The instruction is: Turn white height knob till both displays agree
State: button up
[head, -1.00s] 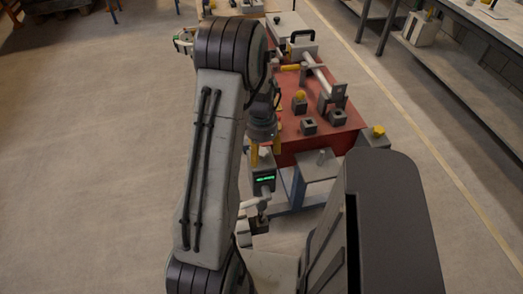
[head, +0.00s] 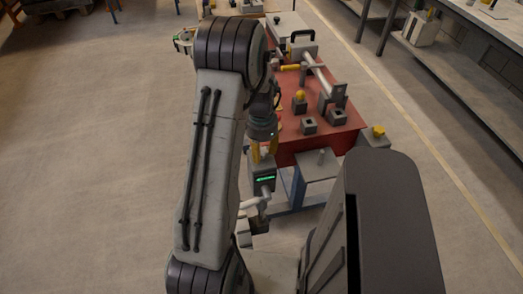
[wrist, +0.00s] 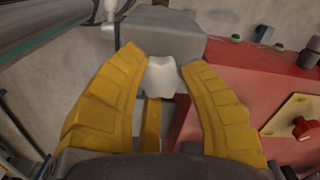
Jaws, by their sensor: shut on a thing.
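In the head view my gripper (head: 264,150) is partly hidden behind my arm, at a grey box with a lit green display (head: 264,178). The digits are too small to read. I cannot make out a second display in either view.
A red table (head: 310,146) with grey blocks, yellow-topped pieces and a pale tube stands beyond the gripper. A red knob (wrist: 302,130) on a yellow plate is at the right of the wrist view. Open floor lies to the left.

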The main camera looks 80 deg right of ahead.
jog(key=shift+f, duration=0.1)
jog(key=n+b, duration=0.2)
jog(key=n, duration=0.2)
jog(key=shift+f, duration=0.1)
jog(key=n+b, duration=0.1)
jog(key=n, duration=0.3)
jog(key=shift+a+b, duration=0.1)
jog(key=shift+b, duration=0.2)
jog(key=n+b, duration=0.1)
jog(key=n, duration=0.4)
jog(key=shift+n+b, duration=0.55)
jog(key=shift+n, duration=1.75)
jog(key=o, duration=1.2)
